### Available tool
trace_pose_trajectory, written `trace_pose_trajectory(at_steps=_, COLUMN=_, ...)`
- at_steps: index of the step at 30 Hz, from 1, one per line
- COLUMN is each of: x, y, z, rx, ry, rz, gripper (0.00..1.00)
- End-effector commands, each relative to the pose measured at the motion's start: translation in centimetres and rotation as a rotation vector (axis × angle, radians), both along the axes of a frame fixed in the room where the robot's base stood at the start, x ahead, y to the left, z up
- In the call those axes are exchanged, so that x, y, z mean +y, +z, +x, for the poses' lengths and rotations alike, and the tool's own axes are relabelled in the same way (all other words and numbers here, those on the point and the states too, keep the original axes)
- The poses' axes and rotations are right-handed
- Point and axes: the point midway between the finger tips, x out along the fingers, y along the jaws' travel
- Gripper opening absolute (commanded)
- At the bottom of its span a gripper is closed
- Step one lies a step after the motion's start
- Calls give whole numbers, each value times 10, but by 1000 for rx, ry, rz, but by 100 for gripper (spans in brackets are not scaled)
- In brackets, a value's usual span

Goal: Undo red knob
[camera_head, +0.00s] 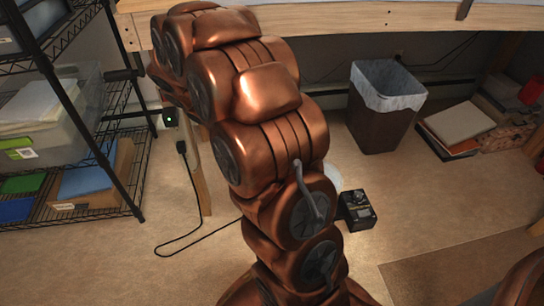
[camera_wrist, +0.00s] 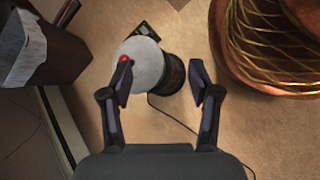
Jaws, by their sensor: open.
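My gripper (camera_wrist: 160,68) shows in the wrist view with its two fingers spread apart and nothing held between them. A small red knob (camera_wrist: 124,58) shows right by the left fingertip, at the left side of a pale round disc (camera_wrist: 146,62). I cannot tell whether the finger touches it. A dark cylinder (camera_wrist: 175,75) adjoins the disc on its right, between the fingers in the picture. In the head view my copper arm hides the gripper and the knob; a bit of a pale round thing (camera_head: 330,177) shows beside the arm.
A black box (camera_head: 357,210) sits on the floor right of my arm. A lined waste bin (camera_head: 378,115) stands behind; it also shows in the wrist view (camera_wrist: 57,60). A wire shelf (camera_head: 70,125) is at left, a table edge (camera_head: 350,16) overhead. A cable (camera_head: 200,190) crosses the floor.

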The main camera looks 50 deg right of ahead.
Motion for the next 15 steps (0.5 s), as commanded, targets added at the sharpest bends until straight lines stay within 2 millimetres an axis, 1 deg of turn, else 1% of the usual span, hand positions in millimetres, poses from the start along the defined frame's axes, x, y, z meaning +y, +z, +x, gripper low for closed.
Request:
trace_pose_trajectory(at_steps=3, x=10, y=3, z=-5, rx=-18, ry=-6, rz=16, gripper=62)
trace_pose_trajectory(at_steps=6, x=15, y=4, z=-8, rx=-29, ry=-10, rz=25, gripper=62)
trace_pose_trajectory(at_steps=15, x=19, y=4, z=-10, rx=-36, ry=-14, rz=33, gripper=62)
